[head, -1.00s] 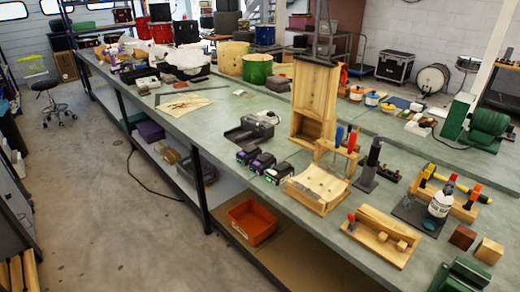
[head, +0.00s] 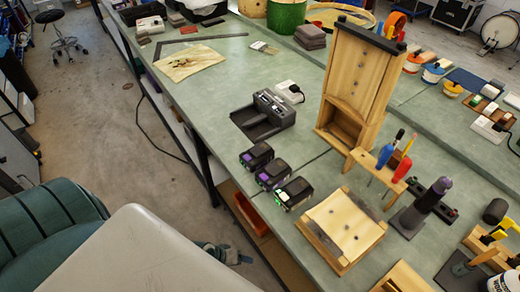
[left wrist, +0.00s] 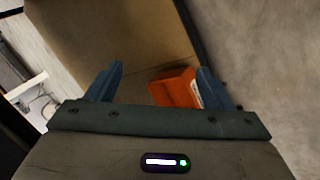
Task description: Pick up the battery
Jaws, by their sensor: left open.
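Three black battery packs stand in a row near the bench's front edge: one at the back (head: 257,156), one in the middle (head: 273,174) and one at the front (head: 294,193). They have purple parts, and the front one shows a green light. My left gripper (head: 226,253) is partly hidden by my arm, beyond the bench's front edge and lower left of the batteries, apart from them. In the left wrist view its two blue fingers (left wrist: 158,84) are spread, with no battery in sight. My right gripper is in neither view.
A dark charger (head: 265,115) sits behind the batteries. A wooden cradle (head: 341,230) stands to their right and a tall wooden box (head: 358,85) behind it. An orange bin (left wrist: 174,88) is on the lower shelf. Bare bench top (head: 215,95) lies behind the charger.

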